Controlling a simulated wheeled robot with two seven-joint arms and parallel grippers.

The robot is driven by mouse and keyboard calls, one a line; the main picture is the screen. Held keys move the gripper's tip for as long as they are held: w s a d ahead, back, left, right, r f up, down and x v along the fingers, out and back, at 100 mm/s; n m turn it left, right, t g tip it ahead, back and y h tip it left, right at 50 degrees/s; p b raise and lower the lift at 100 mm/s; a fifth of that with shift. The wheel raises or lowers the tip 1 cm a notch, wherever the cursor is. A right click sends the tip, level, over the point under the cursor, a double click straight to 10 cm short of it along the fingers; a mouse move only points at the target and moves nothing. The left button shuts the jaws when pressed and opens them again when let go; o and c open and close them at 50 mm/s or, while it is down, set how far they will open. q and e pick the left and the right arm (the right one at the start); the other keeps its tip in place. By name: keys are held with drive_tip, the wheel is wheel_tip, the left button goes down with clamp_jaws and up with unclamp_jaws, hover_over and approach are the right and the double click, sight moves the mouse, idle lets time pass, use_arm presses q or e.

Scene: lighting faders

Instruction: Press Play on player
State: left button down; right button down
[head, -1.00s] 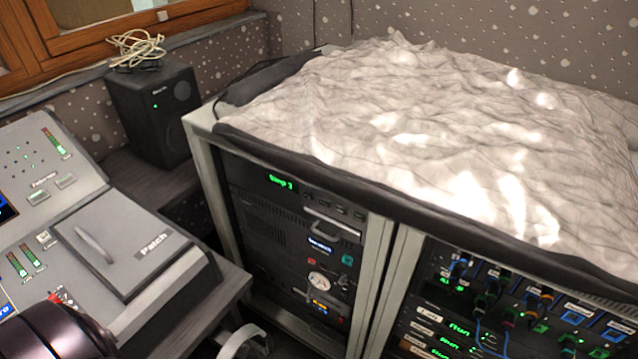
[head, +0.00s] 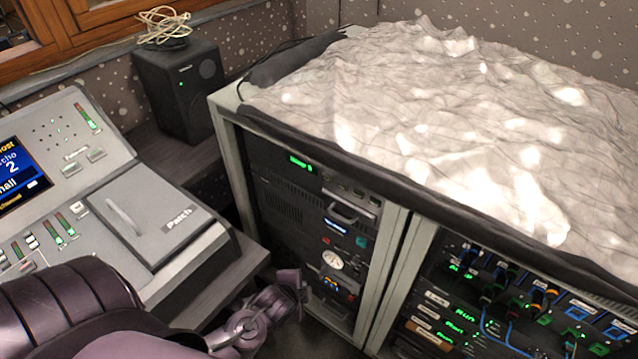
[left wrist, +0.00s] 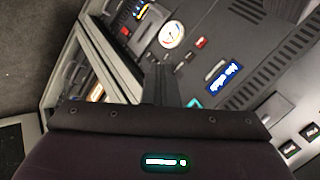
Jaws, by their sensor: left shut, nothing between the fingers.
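The player (head: 345,240) is in the left bay of the rack. It has a blue display (head: 336,227), a teal button (head: 361,242), a red button (head: 327,240) and a white dial (head: 332,260). In the left wrist view the dial (left wrist: 172,35), red button (left wrist: 201,43) and display (left wrist: 224,77) lie beyond the fingers. The teal button (left wrist: 195,103) shows beside the fingers, partly hidden. I cannot read which button is Play. My left gripper (head: 300,288) is shut and empty, in front of the rack and below the dial; its fingers show in the left wrist view (left wrist: 162,80). My right gripper is out of view.
The mixing desk (head: 60,160) with its Patch lid stands at the left, close to my left arm. A speaker (head: 185,90) stands behind it. The rack (head: 395,235) has a crumpled cover on top (head: 440,110) and a patch bay (head: 480,320) at the right.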

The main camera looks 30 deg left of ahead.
sight(326, 179)
use_arm(q)
drive_tip(key=w+a+r+m+t+h, duration=0.1)
drive_tip(key=a+r+m+t, duration=0.1)
drive_tip(key=r+m, duration=0.3)
drive_tip(key=w+a+r+m+t+h, duration=0.1)
drive_tip(key=r+m+t, duration=0.4)
drive_tip(key=m, duration=0.7)
drive_tip(key=w+a+r+m+t+h, duration=0.1)
drive_tip(key=w+a+r+m+t, duration=0.1)
drive_tip(key=r+m, duration=0.4)
drive_tip(key=shift+w+a+r+m+t+p, duration=0.15)
drive_tip(key=shift+w+a+m+t+p, duration=0.25)
drive_tip(key=shift+a+m+t, duration=0.55)
drive_tip(key=shift+a+m+g, duration=0.15)
drive_tip(key=shift+m+g, duration=0.1)
drive_tip(key=w, duration=0.4)
drive_tip(key=w+p, duration=0.1)
drive_tip(key=w, duration=0.4)
drive_tip(key=w+d, duration=0.1)
drive_tip(key=w, duration=0.4)
drive_tip(key=shift+p, duration=0.3)
